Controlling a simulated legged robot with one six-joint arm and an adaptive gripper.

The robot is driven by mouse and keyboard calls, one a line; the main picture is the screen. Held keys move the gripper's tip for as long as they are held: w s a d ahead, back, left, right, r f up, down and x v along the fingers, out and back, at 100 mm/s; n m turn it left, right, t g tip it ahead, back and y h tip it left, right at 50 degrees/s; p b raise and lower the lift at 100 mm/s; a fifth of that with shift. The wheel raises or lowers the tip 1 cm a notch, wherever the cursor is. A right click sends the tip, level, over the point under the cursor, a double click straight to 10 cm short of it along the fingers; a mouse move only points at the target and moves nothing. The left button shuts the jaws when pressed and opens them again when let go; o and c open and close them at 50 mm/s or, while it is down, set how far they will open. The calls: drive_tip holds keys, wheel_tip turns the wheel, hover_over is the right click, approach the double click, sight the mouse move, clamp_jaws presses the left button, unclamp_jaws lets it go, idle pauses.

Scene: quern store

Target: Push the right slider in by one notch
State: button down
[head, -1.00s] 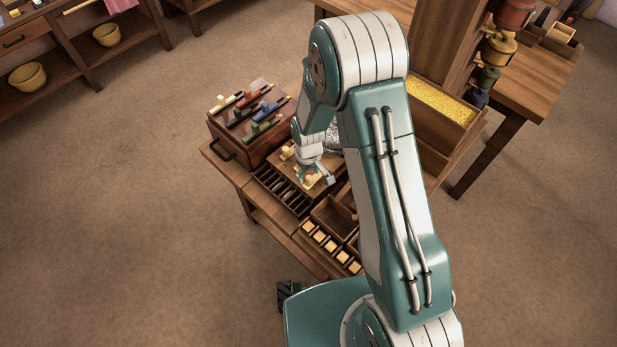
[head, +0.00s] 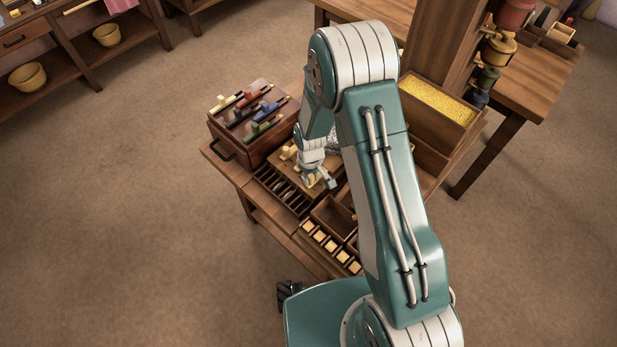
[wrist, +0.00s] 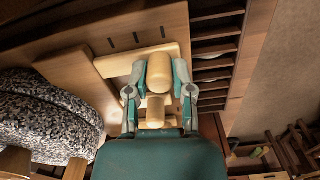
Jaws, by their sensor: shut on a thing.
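The board (head: 325,157) with the sliders lies on the bench in the head view, mostly behind my arm. One pale wooden slider (head: 288,152) shows at its left. My gripper (head: 319,182) is at the right slider, whose pale knob (head: 311,181) is partly hidden by the fingers. In the wrist view my gripper (wrist: 159,75) is shut on the right slider's rounded knob (wrist: 160,73), one finger on each side. A pale wooden bar (wrist: 118,63) lies just beyond it. Three dark slots (wrist: 137,39) are cut in the board near the bar; how they line up with the slider is unclear.
A slotted rack (head: 283,192) and a tray of pale blocks (head: 331,246) lie close to the board. A box with coloured sliders (head: 250,118) stands at left. A speckled round stone (wrist: 45,115) is left of my gripper in the wrist view.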

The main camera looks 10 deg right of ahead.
drive_tip(key=shift+w+d, duration=0.55)
drive_tip(key=shift+d, duration=0.2)
drive_tip(key=shift+c, duration=2.4)
unclamp_jaws()
drive_tip(key=shift+a, duration=0.1)
wheel_tip(320, 180, up, 12)
